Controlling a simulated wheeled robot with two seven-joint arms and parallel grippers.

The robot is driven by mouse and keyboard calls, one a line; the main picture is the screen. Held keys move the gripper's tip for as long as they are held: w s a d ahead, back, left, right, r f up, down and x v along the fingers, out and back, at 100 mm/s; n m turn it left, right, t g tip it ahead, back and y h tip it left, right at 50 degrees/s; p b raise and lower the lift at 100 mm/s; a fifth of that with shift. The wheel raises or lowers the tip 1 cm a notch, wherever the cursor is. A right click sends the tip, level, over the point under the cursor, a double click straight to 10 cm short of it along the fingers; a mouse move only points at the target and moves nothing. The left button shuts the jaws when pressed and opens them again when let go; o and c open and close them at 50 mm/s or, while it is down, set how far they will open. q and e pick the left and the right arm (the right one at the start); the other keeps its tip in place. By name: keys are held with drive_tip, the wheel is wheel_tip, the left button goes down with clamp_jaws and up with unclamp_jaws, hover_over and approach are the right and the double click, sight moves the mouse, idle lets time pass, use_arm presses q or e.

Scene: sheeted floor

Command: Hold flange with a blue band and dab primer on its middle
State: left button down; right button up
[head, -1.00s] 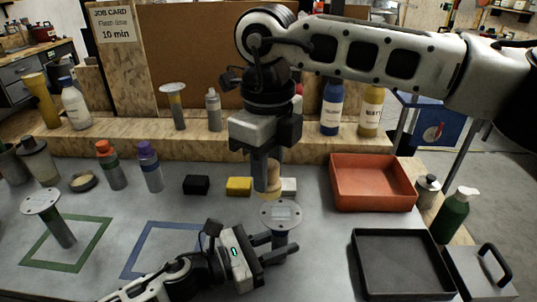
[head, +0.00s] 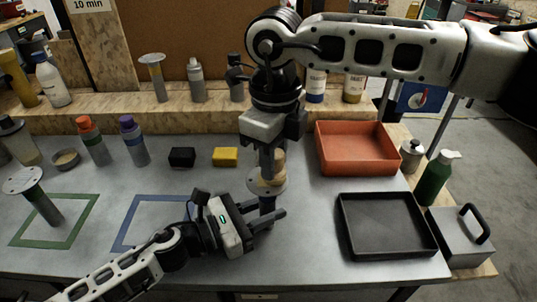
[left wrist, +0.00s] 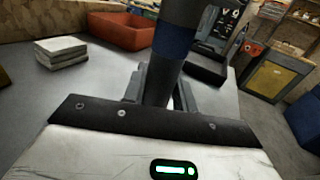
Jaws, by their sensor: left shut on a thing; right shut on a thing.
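My left gripper (head: 266,218) is shut on the upright stem of a flange, whose grey disc (head: 256,187) faces up. In the left wrist view the stem is dark with a blue band (left wrist: 173,40) above the fingers (left wrist: 158,88). My right gripper (head: 273,153) points down, shut on a tan dabber (head: 279,164). The dabber's lower end is at the disc's middle and looks to touch it; the exact contact is partly hidden. Another flange (head: 24,181) stands in the green outline (head: 73,237) at left. The blue outline (head: 133,222) looks empty where visible.
Black (head: 182,157) and yellow (head: 226,156) blocks lie behind my left gripper. An orange tray (head: 357,170) and black tray (head: 388,246) are at right, with a green bottle (head: 434,180) beyond. Bottles with orange (head: 92,140) and purple (head: 133,140) caps stand left.

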drive_tip(key=a, duration=0.3)
drive_tip(key=shift+s+a, duration=0.1)
drive_tip(key=shift+a, duration=0.15)
wheel_tip(320, 180, up, 8)
idle(0.4)
idle(0.3)
use_arm(q)
drive_tip(key=c, duration=1)
unclamp_jaws()
drive_tip(key=shift+r, duration=0.1)
drive_tip(key=shift+c, duration=0.2)
drive_tip(key=shift+a, duration=0.1)
drive_tip(key=shift+s+a, duration=0.15)
drive_tip(key=shift+a, duration=0.05)
drive_tip(key=v, duration=1.1)
drive_tip(key=shift+s+a, duration=0.1)
drive_tip(key=shift+a, duration=0.05)
